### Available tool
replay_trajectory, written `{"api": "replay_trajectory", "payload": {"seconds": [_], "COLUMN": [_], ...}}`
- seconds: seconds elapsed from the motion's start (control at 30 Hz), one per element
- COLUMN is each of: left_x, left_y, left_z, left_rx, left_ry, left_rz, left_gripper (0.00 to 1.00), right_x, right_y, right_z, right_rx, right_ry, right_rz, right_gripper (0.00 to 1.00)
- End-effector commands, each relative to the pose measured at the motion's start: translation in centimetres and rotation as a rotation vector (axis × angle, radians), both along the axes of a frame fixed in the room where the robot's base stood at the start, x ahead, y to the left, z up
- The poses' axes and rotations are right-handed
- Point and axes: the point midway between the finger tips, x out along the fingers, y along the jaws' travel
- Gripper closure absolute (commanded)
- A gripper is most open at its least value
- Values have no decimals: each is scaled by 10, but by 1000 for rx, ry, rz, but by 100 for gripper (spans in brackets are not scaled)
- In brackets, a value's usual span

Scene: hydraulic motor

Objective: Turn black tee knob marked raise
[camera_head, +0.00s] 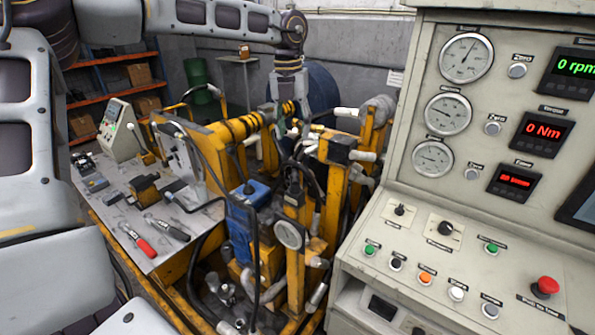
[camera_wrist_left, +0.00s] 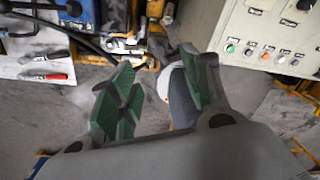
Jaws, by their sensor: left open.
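The grey control panel (camera_head: 365,250) is at the right in the head view. Two black knobs stand on its sloped face, a smaller one (camera_head: 399,209) and a larger one (camera_head: 445,228). Their labels are too small to read, so I cannot tell which is marked raise. My left gripper (camera_head: 287,108) is out over the yellow machine, beyond and left of the panel, clear of both knobs. In the left wrist view its green-padded fingers (camera_wrist_left: 160,60) are open with nothing held between them. The panel's buttons show at that view's upper right. My right gripper is out of view.
A red emergency button (camera_head: 546,286) and several coloured push buttons sit near the knobs. Gauges (camera_head: 467,57) and digital displays rise behind them. The yellow machine (camera_head: 335,190) with hoses stands left of the panel. A tool bench (camera_head: 140,215) is farther left.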

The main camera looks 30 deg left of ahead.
Motion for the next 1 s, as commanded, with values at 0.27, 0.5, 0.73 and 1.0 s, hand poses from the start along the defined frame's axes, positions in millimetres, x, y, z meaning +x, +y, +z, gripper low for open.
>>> {"api": "replay_trajectory", "payload": {"seconds": [0.27,0.5,0.73,1.0], "left_x": [-10,-10,-10,-10], "left_y": [-9,-9,-9,-9], "left_z": [-1,-1,-7,-32], "left_rx": [58,58,55,56], "left_ry": [42,40,40,43], "left_rz": [-21,-21,-21,-22], "left_gripper": [53,53,53,53], "right_x": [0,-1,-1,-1], "right_y": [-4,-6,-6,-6], "right_z": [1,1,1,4], "right_rx": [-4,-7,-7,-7], "right_ry": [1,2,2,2], "right_rz": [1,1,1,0], "right_gripper": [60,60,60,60]}}
